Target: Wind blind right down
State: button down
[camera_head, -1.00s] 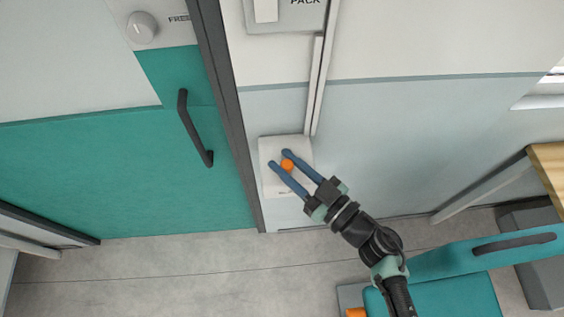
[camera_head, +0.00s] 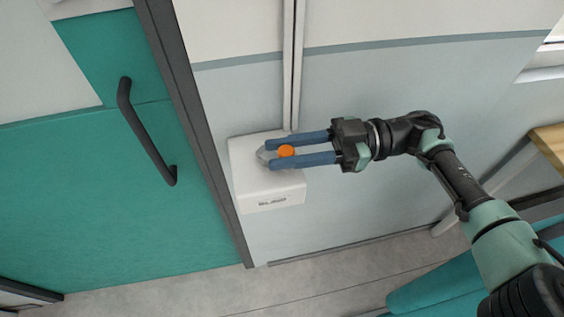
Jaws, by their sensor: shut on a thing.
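The blind's winder is a white box (camera_head: 262,183) with dark lettering on its front, fixed low on the pale wall. An orange knob (camera_head: 286,151) shows on its top, with a grey part (camera_head: 265,155) beside it at the left. My gripper (camera_head: 268,154) comes in from the right, its two blue fingers lying on either side of the knob and shut on it. A pale vertical rail (camera_head: 293,65) runs up the wall from the box. The blind itself cannot be made out in this view.
A teal door panel (camera_head: 65,195) with a dark handle (camera_head: 145,130) stands at the left, edged by a dark frame post (camera_head: 198,120). A wooden top (camera_head: 550,147) is at the right edge. Teal furniture (camera_head: 430,287) sits below my arm. Grey floor (camera_head: 180,285) shows at the bottom.

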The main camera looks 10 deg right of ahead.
aim_at(288, 148)
jog(key=shift+w+d+f+n+g+b, duration=0.15)
jog(key=shift+f+n+g+b, duration=0.1)
jog(key=shift+n+g+b, duration=0.5)
jog(key=shift+d+g, duration=0.1)
jog(key=shift+g, duration=0.55)
jog(key=c, duration=0.6)
grip_release()
jog(key=shift+c, duration=0.2)
jog(key=shift+r, duration=0.1)
notch_tip(288, 148, up, 10)
jog(key=p, duration=0.3)
